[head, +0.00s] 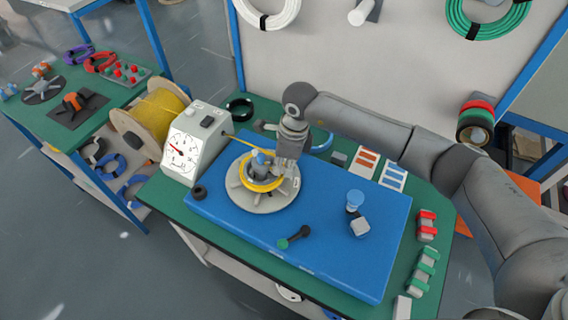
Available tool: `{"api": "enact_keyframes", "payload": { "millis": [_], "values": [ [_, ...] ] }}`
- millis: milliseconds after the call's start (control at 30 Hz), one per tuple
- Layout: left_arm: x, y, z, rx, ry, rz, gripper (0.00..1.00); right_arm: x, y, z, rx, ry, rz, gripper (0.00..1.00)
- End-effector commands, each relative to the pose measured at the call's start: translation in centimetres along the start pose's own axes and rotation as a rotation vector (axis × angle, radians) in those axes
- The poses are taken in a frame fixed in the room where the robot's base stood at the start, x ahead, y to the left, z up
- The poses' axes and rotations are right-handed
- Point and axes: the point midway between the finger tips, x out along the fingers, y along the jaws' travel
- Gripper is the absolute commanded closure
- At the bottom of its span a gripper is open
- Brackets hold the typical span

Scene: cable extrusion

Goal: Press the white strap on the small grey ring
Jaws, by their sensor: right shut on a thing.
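A yellow cable coil (262,186) sits on a round grey spoked winder (245,197) on the blue mat. I see no clear small grey ring; the coil here is yellow. My left gripper is not in view.
A white gauge box (194,146) and a yellow cable spool (158,110) stand left of the blue mat (330,250). Red and green clips line the right edge.

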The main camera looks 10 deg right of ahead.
Motion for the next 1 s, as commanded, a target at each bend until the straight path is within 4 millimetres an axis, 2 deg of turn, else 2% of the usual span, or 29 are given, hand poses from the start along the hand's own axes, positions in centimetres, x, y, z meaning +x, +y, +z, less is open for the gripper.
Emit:
{"api": "enact_keyframes", "payload": {
  "millis": [433, 467, 633, 1000],
  "values": [
    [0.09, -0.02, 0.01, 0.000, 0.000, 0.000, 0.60, 0.45, 0.24, -0.28, 0.000, 0.008, 0.007, 0.98],
    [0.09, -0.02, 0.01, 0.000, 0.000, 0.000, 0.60, 0.45, 0.24, -0.28, 0.000, 0.008, 0.007, 0.82],
    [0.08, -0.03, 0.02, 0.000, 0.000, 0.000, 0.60, 0.33, 0.17, -0.21, 0.000, 0.006, 0.005, 0.60],
    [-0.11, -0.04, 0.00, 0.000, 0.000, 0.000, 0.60, -0.12, 0.07, -0.04, 0.000, 0.002, 0.002, 0.60]
  ]
}}
